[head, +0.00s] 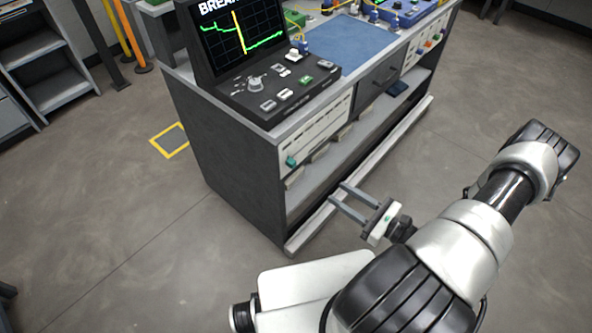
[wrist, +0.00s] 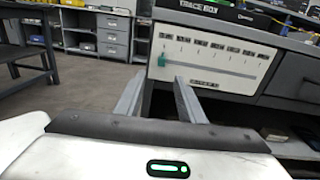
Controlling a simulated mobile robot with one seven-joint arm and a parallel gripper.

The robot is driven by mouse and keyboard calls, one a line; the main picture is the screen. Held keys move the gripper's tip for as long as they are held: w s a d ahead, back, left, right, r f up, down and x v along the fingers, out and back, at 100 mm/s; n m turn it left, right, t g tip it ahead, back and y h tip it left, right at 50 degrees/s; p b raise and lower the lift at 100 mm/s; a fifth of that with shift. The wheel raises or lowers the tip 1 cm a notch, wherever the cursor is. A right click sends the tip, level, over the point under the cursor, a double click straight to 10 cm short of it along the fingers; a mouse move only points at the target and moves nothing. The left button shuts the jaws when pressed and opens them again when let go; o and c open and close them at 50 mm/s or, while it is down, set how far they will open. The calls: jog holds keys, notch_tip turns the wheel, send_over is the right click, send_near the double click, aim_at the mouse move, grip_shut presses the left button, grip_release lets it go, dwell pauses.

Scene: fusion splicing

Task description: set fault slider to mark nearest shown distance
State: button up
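The fault slider is a teal knob (head: 291,161) at the left end of a slot in a white panel (head: 318,132) on the bench front. In the wrist view the knob (wrist: 161,61) sits under the leftmost of several marks on the panel (wrist: 215,66); their labels are too small to read. The monitor (head: 240,35) shows a green trace with a yellow spike and "BREA…"; the rest of the text is cut off. My gripper (head: 338,192) is open and empty, in front of and below the panel, apart from the knob. Its two fingers (wrist: 157,88) point toward the panel.
The bench (head: 230,160) has an open lower shelf and a pale rail (head: 370,170) along its foot. A drawer (head: 378,82) is right of the panel. A blue mat (head: 345,38) lies on top. The floor in front is clear.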

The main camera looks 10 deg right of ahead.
jog(key=b, duration=0.2)
send_near(295, 164)
jog(key=shift+m, duration=0.3)
jog(key=x, duration=0.9)
jog(key=shift+s+a, duration=0.1)
jog(key=shift+s, duration=0.05)
grip_shut()
